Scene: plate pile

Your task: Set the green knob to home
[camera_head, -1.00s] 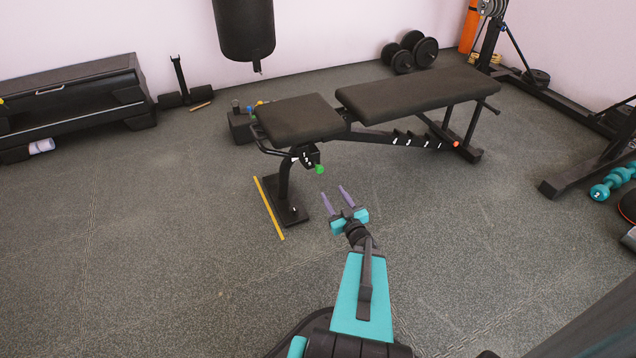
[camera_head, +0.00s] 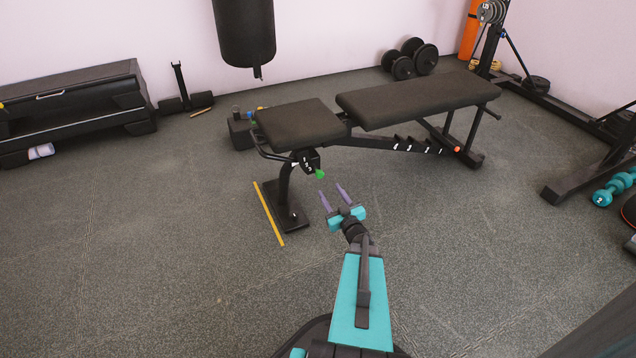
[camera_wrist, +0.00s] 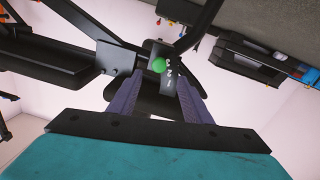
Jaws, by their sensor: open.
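The green knob (camera_head: 320,173) sits on a dark plate with white marks (camera_head: 306,161) under the seat end of the black weight bench (camera_head: 297,121). In the wrist view the knob (camera_wrist: 159,65) shows just beyond and between the two purple fingers, with white marks on the dark plate beside it. My gripper (camera_head: 333,194) is open and empty, its fingertips just short of the knob and pointing toward it. It also shows in the wrist view (camera_wrist: 157,88). I cannot read which mark the knob is set to.
A yellow strip (camera_head: 268,214) lies on the floor left of the bench foot (camera_head: 289,217). A punching bag (camera_head: 245,32) hangs behind. Dumbbells (camera_head: 410,58) lie by the back wall. The floor in front of the bench is clear.

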